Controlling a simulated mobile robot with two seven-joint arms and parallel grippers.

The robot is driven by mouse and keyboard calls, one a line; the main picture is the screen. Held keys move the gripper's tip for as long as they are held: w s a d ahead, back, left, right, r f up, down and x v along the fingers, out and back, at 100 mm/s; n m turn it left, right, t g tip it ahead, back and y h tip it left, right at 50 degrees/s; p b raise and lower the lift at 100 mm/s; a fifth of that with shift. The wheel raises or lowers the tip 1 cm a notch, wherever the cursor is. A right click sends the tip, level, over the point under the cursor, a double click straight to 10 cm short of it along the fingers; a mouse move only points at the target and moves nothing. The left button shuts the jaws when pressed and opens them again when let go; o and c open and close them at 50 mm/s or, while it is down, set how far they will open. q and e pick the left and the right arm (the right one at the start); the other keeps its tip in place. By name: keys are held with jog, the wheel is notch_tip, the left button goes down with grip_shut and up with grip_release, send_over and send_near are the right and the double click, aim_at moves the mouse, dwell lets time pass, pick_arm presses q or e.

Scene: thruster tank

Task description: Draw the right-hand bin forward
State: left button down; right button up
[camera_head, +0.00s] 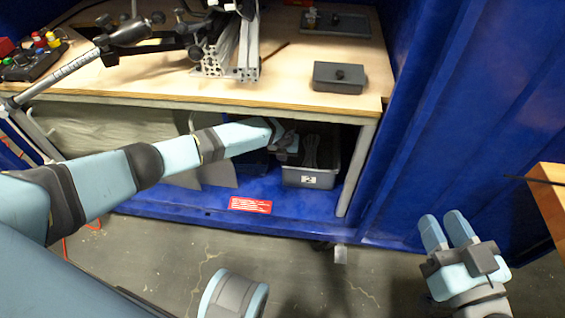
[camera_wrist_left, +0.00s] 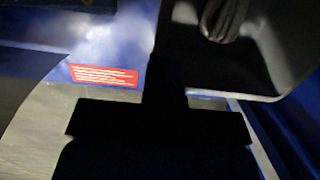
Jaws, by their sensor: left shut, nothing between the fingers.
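The grey bin (camera_head: 325,179) with a white label reading "2" sits on the blue floor under the right end of the workbench. Looped grey items lie in it. Its dark wall and a grey loop also show at the upper right of the left wrist view (camera_wrist_left: 285,80). My left gripper (camera_head: 289,142) is shut and empty at the bin's left upper rim; I cannot tell whether it touches the bin. In the left wrist view it is only a dark silhouette. My right gripper (camera_head: 446,222) is open and empty, out to the right, away from the bin.
The wooden bench top (camera_head: 150,85) and its right leg (camera_head: 357,170) frame the bin. A red label (camera_head: 250,205) is on the blue floor edge. A lidded grey box (camera_head: 339,78) stands on the bench. The grey floor in front is largely clear.

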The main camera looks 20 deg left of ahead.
pick_arm(q)
jog(key=shift+s+f, duration=0.15)
jog(key=shift+f, duration=0.2)
pick_arm(e)
jog(key=shift+s, duration=0.1)
